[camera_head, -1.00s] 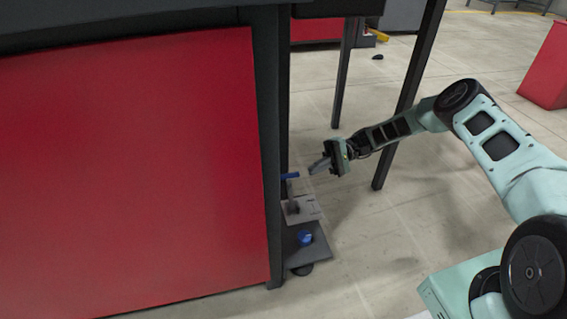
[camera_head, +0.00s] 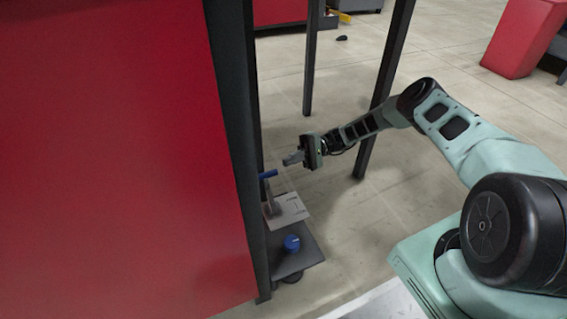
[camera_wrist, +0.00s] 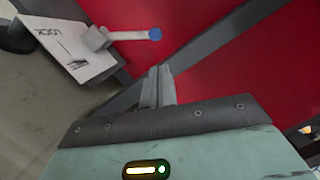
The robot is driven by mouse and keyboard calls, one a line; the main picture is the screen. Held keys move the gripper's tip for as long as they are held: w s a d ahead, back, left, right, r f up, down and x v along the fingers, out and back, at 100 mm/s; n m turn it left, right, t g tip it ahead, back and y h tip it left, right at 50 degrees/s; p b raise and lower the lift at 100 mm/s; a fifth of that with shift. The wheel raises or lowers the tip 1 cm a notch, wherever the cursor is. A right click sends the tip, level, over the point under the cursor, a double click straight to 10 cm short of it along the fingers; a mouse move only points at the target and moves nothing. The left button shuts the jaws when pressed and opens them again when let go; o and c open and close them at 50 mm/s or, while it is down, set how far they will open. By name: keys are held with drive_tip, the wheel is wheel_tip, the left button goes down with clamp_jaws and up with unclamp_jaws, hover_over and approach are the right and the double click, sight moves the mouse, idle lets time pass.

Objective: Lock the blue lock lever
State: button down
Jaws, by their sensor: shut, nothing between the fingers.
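In the wrist view, the lever (camera_wrist: 128,36) is a grey rod with a blue end, sticking out from a pivot on the pale plate (camera_wrist: 62,48). That plate carries the word LOCK and an arrow. My gripper (camera_head: 291,159) is shut and empty, a little right of and above the lever in the head view. In the wrist view, my closed fingers (camera_wrist: 158,82) point towards the red panel, apart from the lever.
A blue round knob (camera_head: 292,243) sits on a dark lower shelf (camera_head: 306,256) below the plate. The large red cabinet panel (camera_head: 110,150) fills the left. A dark table leg (camera_head: 385,90) stands behind my arm. Open floor (camera_head: 345,225) lies right of the plate.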

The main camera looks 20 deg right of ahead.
drive_tip(key=f+b+x, duration=0.1)
drive_tip(key=b+x, duration=0.2)
drive_tip(key=x, duration=0.5)
drive_tip(key=shift+a+r, duration=0.25)
drive_tip(key=shift+r, duration=0.2)
drive_tip(key=shift+s+r, duration=0.1)
drive_tip(key=shift+s+r+n+p, duration=0.2)
drive_tip(key=shift+n+p, duration=0.1)
drive_tip(key=shift+p, duration=0.3)
drive_tip(key=shift+r, duration=0.15)
drive_tip(key=n+p, duration=0.1)
drive_tip(key=s+r+n+p, duration=0.1)
drive_tip(key=p, duration=0.1)
drive_tip(key=shift+s+r+h, duration=0.2)
drive_tip(key=shift+r+h, duration=0.1)
drive_tip(key=shift+h, duration=0.1)
drive_tip(key=s+n+t+h+p, duration=0.1)
drive_tip(key=s+n+h+p, duration=0.1)
drive_tip(key=s+n+p, duration=0.7)
drive_tip(key=shift+s+r+n+p, duration=0.4)
drive_tip(key=shift+s+p, duration=0.4)
drive_tip(key=shift+p, duration=0.05)
